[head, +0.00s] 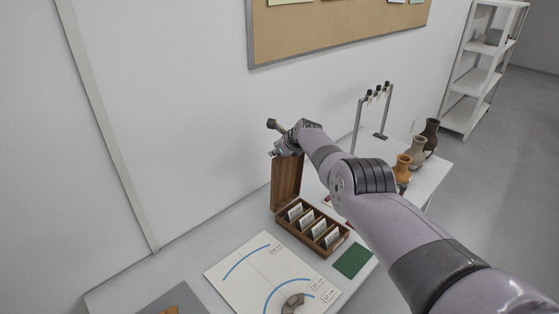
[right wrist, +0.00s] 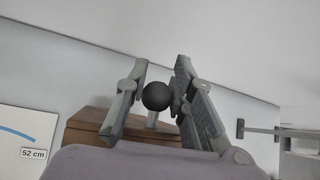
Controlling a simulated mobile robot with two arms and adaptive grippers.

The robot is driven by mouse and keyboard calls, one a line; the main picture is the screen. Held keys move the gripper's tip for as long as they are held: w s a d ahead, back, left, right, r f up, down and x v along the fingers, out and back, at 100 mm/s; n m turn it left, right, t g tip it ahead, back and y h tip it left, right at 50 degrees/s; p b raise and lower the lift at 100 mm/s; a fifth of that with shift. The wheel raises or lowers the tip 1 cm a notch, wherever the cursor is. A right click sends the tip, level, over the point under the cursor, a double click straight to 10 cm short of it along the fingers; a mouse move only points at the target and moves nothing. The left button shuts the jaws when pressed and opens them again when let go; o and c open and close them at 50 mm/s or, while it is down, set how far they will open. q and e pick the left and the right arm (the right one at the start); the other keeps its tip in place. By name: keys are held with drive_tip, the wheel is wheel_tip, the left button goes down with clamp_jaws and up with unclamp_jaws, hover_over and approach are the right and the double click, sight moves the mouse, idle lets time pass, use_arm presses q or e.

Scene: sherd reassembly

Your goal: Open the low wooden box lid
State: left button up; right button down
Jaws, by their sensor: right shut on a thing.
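The low wooden box (head: 336,247) stands on the table with its brown lid (head: 286,182) raised to about upright at its back left side. Inside the box are compartments with white label cards. My right gripper (head: 281,142) is at the top edge of the lid. In the right wrist view, my right gripper (right wrist: 160,92) has its fingers shut on a round dark knob (right wrist: 157,97), with the brown wood of the lid (right wrist: 88,127) behind and below. My left gripper is not in view.
A white sheet (head: 232,270) with blue arcs and a sherd (head: 293,301) lies in front of the box. A green mat (head: 353,260) lies to the right. Several vases (head: 418,150) and a rack (head: 359,118) stand behind. My right arm passes over the table's right part.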

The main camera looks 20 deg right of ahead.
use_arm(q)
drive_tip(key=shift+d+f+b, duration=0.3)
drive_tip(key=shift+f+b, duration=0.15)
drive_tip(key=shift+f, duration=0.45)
use_arm(e)
drive_tip(key=shift+s+a+f+g, duration=0.1)
drive_tip(key=shift+f+g, duration=0.05)
drive_tip(key=shift+f, duration=0.3)
drive_tip(key=shift+s+a+f+g, duration=0.1)
drive_tip(key=shift+f+g, duration=0.05)
drive_tip(key=shift+f, duration=0.3)
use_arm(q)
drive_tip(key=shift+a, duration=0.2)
use_arm(e)
drive_tip(key=shift+d, duration=0.1)
drive_tip(key=c, duration=1.5)
unclamp_jaws()
drive_tip(key=shift+d+r, duration=0.1)
drive_tip(key=shift+r, duration=0.05)
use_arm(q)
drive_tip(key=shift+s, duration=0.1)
use_arm(e)
drive_tip(key=shift+o, duration=0.8)
drive_tip(key=shift+w+d, duration=0.1)
drive_tip(key=shift+w, duration=0.05)
